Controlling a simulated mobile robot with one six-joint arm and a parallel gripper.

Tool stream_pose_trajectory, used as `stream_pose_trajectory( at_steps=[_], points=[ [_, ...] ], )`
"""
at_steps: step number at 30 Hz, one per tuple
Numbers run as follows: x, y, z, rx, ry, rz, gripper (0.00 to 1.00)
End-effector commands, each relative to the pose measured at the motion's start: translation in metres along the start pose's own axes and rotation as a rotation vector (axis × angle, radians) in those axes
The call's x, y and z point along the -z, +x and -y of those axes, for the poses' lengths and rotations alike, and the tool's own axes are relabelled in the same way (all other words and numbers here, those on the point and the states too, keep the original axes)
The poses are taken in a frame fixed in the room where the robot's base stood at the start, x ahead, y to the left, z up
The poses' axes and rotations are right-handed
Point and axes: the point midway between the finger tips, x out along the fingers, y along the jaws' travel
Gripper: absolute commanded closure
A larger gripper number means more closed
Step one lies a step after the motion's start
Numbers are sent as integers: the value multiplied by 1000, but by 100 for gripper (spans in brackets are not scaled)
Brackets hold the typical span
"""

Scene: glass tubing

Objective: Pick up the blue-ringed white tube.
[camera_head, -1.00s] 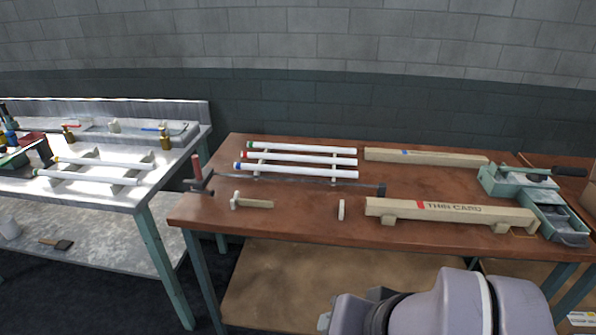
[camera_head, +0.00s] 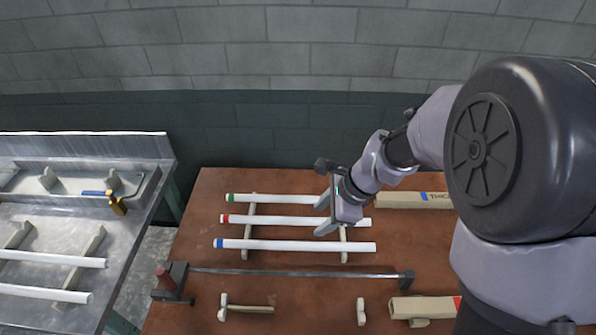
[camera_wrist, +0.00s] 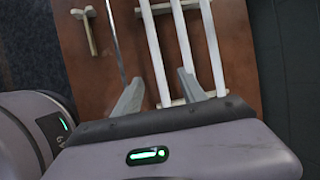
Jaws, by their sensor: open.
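The blue-ringed white tube (camera_head: 285,245) lies level across two wooden rests (camera_head: 249,228), nearest the front of three tubes, its blue ring at the left end. The red-ringed tube (camera_head: 270,221) and the green-ringed tube (camera_head: 270,199) lie behind it. My gripper (camera_head: 322,215) is open and empty above the right part of the tubes. In the wrist view my gripper (camera_wrist: 158,92) has the leftmost tube (camera_wrist: 152,45), the blue-ringed one by its place beside the rod, running between its spread fingers. The exact height above it cannot be told.
A long metal rod or clamp (camera_head: 300,272) lies in front of the tubes. A wooden mallet-like piece (camera_head: 245,308) and a small block (camera_head: 361,311) are nearer. Labelled beams lie right, behind (camera_head: 410,200) and in front (camera_head: 420,308). A metal bench (camera_head: 60,220) with more tubes stands left.

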Motion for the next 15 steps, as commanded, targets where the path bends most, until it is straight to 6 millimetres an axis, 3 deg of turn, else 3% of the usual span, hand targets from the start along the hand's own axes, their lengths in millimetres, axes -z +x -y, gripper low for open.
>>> stream_pose_trajectory(
  at_steps=[9,15],
  points=[
    [3,97,-3,-5,1,0,51],
    [1,121,-2,-2,-1,0,51]
  ],
)
